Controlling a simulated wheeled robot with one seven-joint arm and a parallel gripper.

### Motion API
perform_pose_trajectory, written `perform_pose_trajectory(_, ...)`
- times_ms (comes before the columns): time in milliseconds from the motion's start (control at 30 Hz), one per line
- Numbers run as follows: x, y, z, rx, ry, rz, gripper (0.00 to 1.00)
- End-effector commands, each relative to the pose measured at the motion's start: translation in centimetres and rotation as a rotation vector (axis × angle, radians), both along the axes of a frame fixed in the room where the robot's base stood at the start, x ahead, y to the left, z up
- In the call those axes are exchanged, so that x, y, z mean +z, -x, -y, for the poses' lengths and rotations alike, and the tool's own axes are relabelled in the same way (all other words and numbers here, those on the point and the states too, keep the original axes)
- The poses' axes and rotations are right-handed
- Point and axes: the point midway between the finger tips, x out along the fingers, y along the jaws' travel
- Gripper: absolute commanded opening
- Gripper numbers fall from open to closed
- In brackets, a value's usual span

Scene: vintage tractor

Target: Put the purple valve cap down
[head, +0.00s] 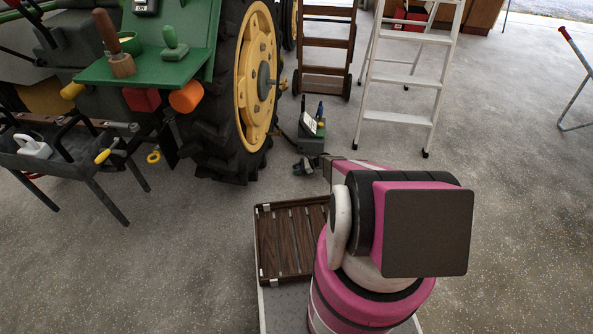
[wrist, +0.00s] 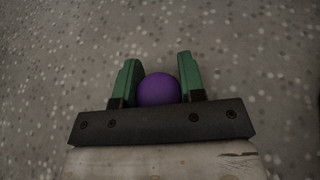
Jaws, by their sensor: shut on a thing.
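The purple valve cap (wrist: 158,89) shows in the wrist view as a smooth, round purple thing. My gripper (wrist: 157,70) is shut on it, with one green finger on each side. Speckled grey floor lies behind the cap and fingers, and I cannot tell how high above it they are. In the head view I cannot make out the cap. My pink and black arm covers part of that view and reaches forward, away from the camera.
A slatted wooden tray (head: 288,243) sits low beside my arm. A tractor wheel (head: 257,80), a green shelf (head: 145,68), a dark tool cart (head: 75,160), a small green box (head: 311,138) and a stepladder (head: 405,77) stand ahead.

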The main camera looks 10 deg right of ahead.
Motion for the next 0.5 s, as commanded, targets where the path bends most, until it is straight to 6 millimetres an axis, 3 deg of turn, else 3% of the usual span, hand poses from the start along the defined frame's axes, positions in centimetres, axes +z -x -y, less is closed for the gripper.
perform_pose_trajectory(467,-1.11,-0.02,0.0,0.0,0.001,0.0,0.14)
perform_pose_trajectory(500,-1.15,-0.01,0.0,0.0,0.002,0.0,0.5)
